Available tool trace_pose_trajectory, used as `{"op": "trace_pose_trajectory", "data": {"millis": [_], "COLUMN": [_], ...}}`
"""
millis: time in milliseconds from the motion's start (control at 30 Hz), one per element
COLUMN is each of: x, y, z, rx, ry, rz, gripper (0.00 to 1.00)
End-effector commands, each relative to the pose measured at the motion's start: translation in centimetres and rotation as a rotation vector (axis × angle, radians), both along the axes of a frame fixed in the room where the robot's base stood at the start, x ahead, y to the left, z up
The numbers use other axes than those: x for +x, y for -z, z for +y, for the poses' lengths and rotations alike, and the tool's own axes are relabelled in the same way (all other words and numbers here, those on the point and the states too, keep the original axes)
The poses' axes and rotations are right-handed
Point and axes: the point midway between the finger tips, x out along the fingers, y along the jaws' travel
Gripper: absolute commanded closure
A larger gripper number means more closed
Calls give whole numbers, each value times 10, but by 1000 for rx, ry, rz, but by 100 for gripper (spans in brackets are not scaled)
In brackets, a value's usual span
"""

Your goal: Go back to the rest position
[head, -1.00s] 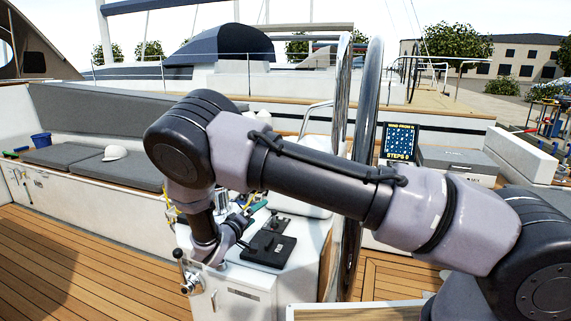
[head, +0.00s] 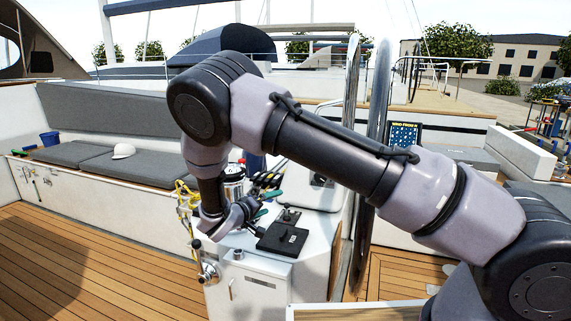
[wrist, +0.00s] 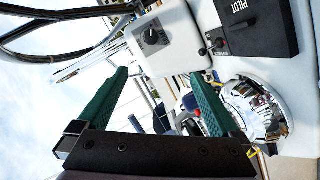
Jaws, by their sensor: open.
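My gripper (head: 268,188) is over the white helm console (head: 318,225), beside the wheel. It also shows in the wrist view (wrist: 163,92), with its two green fingers spread wide. The jaws are open and nothing is held between them. The wrist view looks past the fingers at a chrome compass (wrist: 258,108) near the right finger. A black box marked PILOT (wrist: 255,30) and a grey panel with a round knob (wrist: 152,38) lie beyond. My arm is bent, its upper bend high above the console.
The big steering wheel (head: 376,130) stands just right of the console, behind my arm. A chrome lever (head: 207,268) sticks out from the console's left side. A cushioned bench (head: 130,165) with a white cap (head: 123,151) lies left. Teak deck (head: 90,265) is clear.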

Motion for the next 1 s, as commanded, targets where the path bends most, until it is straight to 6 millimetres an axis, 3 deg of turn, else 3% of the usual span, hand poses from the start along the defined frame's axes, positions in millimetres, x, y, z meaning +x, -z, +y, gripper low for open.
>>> {"op": "trace_pose_trajectory", "data": {"millis": [267, 467, 700, 1000], "x": [4, -7, -47, -117], "y": [-46, -99, -166, -245], "z": [-60, -129, -206, -269], "rx": [102, 257, 525, 898], "ry": [192, 384, 550, 582], "rz": [110, 253, 434, 550], "gripper": [0, 0, 0, 0]}}
